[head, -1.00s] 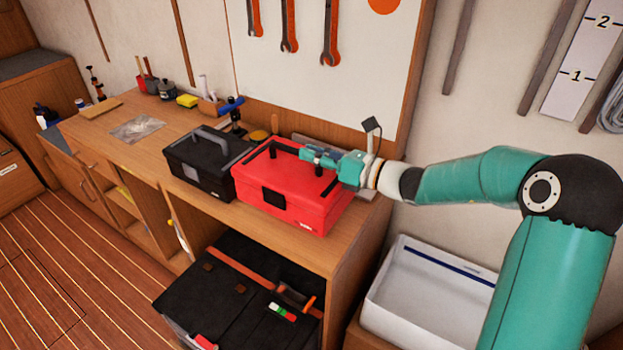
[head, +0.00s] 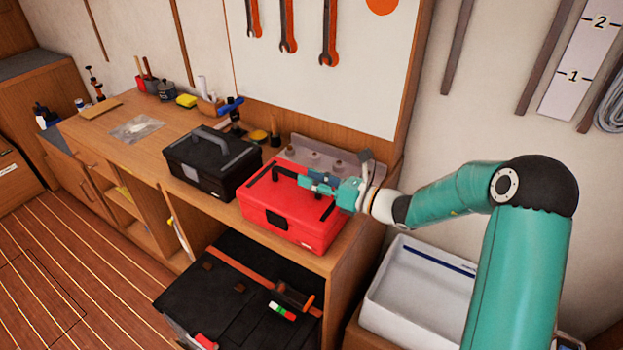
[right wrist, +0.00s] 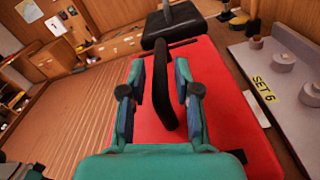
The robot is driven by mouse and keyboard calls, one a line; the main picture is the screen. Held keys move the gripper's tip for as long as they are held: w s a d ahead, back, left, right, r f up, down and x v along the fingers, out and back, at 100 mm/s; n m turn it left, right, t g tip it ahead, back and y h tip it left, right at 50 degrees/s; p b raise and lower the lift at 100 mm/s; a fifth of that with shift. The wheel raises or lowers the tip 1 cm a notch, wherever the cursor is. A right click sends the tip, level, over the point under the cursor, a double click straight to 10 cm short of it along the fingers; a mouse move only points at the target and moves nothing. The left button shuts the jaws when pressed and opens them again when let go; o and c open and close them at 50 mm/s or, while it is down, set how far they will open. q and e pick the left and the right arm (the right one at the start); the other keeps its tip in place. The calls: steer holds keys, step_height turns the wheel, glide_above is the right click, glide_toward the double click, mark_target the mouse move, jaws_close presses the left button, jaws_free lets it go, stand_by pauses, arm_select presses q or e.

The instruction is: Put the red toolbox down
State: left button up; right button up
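The red toolbox (head: 290,212) sits on the wooden workbench, close to its front edge, beside the black toolbox (head: 212,163). My right gripper (head: 322,183) is at the top of the red toolbox, around its black handle. In the right wrist view the handle (right wrist: 162,85) stands up between the two fingers of my right gripper (right wrist: 158,75). Gaps show on both sides of it, so the gripper looks open. The red lid (right wrist: 220,110) lies below the fingers. My left gripper is not in view.
A grey plate with round pegs, labelled SET 6 (right wrist: 265,88), lies behind the red toolbox. A white bin (head: 420,295) stands low at the right. A black tool bag (head: 235,300) is below the bench front.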

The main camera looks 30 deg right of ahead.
steer(key=shift+o, duration=0.2)
steer(key=b+v, duration=0.2)
steer(key=v, duration=1)
steer(key=shift+r, duration=0.1)
